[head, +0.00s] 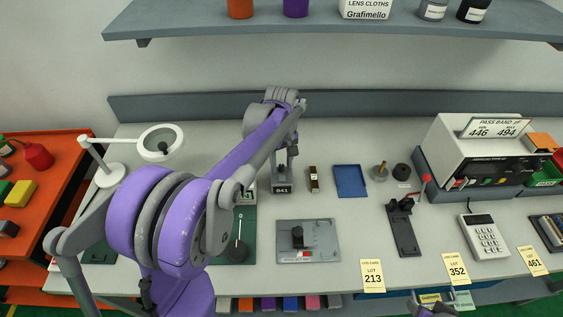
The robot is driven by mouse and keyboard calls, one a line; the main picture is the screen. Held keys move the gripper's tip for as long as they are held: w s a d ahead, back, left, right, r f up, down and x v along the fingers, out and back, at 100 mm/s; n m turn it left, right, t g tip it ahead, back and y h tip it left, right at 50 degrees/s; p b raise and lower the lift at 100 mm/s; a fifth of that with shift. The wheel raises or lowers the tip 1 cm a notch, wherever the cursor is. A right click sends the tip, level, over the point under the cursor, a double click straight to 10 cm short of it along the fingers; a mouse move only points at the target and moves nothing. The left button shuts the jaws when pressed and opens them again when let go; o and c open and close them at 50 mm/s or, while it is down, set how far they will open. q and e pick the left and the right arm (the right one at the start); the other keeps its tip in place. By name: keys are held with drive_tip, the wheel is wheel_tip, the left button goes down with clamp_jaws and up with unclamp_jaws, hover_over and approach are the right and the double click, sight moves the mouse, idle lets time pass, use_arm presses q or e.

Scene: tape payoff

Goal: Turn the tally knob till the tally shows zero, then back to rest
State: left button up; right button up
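The tally (282,188) is a small grey unit on the far middle of the bench, with a dark number window on its front. Its digits look like 841 or 041, too small to be sure. My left arm comes in from the left and reaches over the bench to it. My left gripper (287,158) is at the tally's upper part; its fingers and the knob are hidden or too small to tell apart, so I cannot see whether they touch. Part of my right gripper (437,309) shows at the bottom edge, below the bench front, well away from the tally.
Right of the tally are a small brown-and-black block (314,179) and a blue tray (350,181). In front is a grey plate (308,241) with a black knob. A black lever stand (403,228) with a red ball, a calculator (484,237) and a white instrument (480,151) stand right.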

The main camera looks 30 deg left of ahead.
use_arm(q)
clamp_jaws()
